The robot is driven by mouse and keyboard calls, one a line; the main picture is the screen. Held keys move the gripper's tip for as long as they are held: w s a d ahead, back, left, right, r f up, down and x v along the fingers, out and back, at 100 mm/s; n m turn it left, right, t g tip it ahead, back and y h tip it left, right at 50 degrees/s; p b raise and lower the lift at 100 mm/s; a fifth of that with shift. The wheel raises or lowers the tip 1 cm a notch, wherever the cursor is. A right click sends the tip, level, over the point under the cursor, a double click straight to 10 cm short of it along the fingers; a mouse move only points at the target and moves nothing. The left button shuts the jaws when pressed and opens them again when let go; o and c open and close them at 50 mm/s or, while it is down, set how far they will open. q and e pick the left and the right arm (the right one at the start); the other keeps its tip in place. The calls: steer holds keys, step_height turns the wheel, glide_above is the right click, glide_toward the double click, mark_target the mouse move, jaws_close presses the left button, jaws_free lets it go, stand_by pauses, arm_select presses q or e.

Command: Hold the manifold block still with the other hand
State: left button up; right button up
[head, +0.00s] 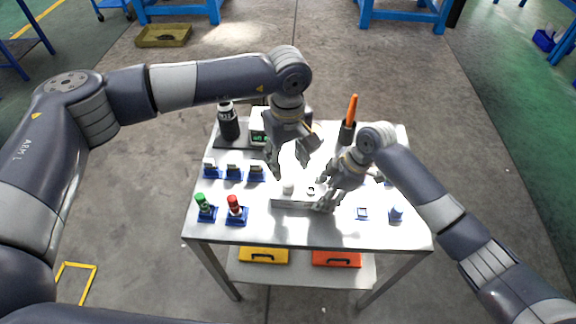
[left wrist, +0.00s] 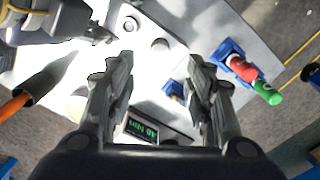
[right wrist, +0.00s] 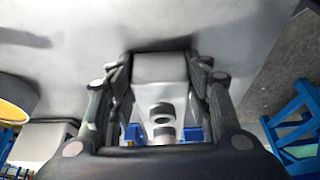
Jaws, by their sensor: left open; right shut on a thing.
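The manifold block (head: 290,204) is a light grey bar near the middle of the table, with a pale round cap (head: 288,187) and a ring-shaped port (head: 311,190) on top. My right gripper (head: 325,198) is shut on the block's right end. In the right wrist view the block (right wrist: 162,68) sits between both fingers, with round ports on it. My left gripper (head: 289,167) is open and empty above and behind the block, pointing down. In the left wrist view its fingers (left wrist: 160,78) are apart, with the block (left wrist: 133,22) beyond them at the top.
Green-topped (head: 202,203) and red-topped (head: 235,206) parts stand in blue holders at front left. Several small blue holders (head: 233,173) line the left side. A dark bottle (head: 228,122), a green-digit display (left wrist: 142,132) and an orange-handled tool (head: 352,108) stand farther back. The front right has small parts (head: 396,214).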

arm_select(q)
step_height(320, 180, up, 9)
arm_select(e)
steer(key=o, duration=1.3)
steer(key=shift+o, duration=0.2)
steer(key=v, duration=1.2)
